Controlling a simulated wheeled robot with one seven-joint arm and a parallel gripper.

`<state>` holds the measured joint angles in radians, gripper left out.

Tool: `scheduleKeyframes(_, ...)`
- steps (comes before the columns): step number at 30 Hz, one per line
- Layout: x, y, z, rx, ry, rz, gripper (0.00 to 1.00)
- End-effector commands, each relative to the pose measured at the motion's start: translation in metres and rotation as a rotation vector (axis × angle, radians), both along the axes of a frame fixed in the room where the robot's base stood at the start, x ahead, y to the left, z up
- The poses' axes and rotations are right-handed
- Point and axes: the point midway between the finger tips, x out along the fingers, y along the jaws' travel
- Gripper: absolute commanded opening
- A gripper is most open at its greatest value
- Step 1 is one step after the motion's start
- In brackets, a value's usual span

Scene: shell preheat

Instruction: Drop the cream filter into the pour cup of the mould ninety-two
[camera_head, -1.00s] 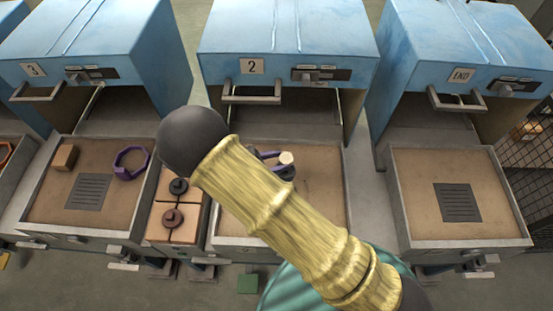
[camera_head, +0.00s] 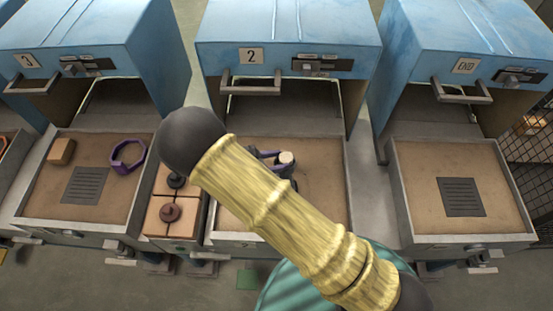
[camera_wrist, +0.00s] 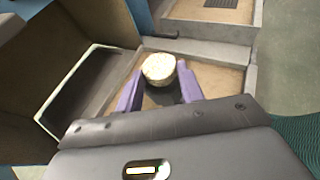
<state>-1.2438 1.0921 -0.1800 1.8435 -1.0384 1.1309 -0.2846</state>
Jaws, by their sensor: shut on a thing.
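The cream filter (camera_wrist: 159,69) is a short, pale round piece between the two purple fingers of my gripper (camera_wrist: 159,90) in the wrist view. My gripper is shut on it. In the head view the filter (camera_head: 286,157) shows at the tip of my gripper (camera_head: 278,160), over the tray in front of oven 2. My yellow arm hides much of that tray. I can read no ninety-two on anything, so I cannot tell where that mould is.
Tan blocks with dark round tops (camera_head: 170,212) stand between the trays of ovens 3 and 2. The left tray (camera_head: 100,222) holds a purple ring (camera_head: 128,156) and a small brown block (camera_head: 61,151). The END tray (camera_head: 420,215) carries only a dark grate (camera_head: 461,197).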

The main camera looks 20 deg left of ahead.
Motion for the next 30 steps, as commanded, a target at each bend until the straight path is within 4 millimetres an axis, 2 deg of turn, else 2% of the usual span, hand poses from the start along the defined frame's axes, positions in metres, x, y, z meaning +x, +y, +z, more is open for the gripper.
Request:
scheduleKeyframes(12,-0.001,0.0009,0.0001,0.0,0.0,0.0,0.17)
scheduleKeyframes(13,-0.001,0.0009,0.0001,0.0,0.0,0.0,0.42)
scheduleKeyframes(16,-0.001,0.0009,0.0001,0.0,0.0,0.0,0.61)
scheduleKeyframes(17,-0.001,0.0009,0.0001,0.0,0.0,0.0,0.63)
scheduleKeyframes(30,-0.0018,0.0018,0.0004,0.0,0.0,0.0,0.63)
